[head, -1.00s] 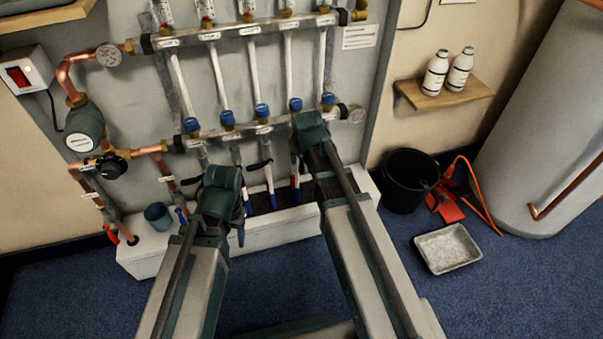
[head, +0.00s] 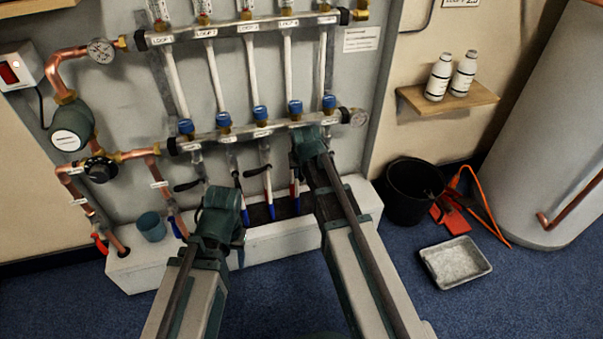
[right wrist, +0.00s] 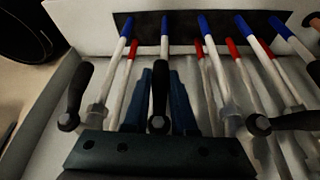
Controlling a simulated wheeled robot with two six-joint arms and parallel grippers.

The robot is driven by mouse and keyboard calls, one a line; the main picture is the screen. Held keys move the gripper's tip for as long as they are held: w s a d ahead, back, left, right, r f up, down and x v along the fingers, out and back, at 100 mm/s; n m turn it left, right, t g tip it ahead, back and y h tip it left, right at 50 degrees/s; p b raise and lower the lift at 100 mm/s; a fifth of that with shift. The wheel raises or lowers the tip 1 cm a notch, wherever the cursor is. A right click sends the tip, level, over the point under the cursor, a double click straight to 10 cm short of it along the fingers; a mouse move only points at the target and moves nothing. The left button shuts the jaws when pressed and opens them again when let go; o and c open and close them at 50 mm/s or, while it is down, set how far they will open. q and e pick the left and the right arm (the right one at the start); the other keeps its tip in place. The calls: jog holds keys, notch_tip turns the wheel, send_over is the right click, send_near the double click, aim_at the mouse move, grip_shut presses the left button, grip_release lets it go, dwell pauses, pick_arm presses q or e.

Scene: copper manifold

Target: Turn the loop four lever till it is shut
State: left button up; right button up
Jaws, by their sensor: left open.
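The loop four lever (right wrist: 159,90) is a black handle in line with its pipe in the right wrist view. The two dark fingers of my right gripper (right wrist: 160,82) lie close on either side of it and appear shut on it. In the head view my right gripper (head: 310,150) is at the lower manifold bar (head: 262,131), below the loop four blue cap (head: 295,107), and hides this lever. My left gripper (head: 221,205) is open and empty, in front of the white box below the manifold.
Neighbouring black levers stand close by: one along its pipe (right wrist: 76,92), one turned sideways (right wrist: 285,120). A blue cup (head: 151,227) stands on the white box (head: 140,270).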

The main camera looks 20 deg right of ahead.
grip_shut()
dwell(1.1)
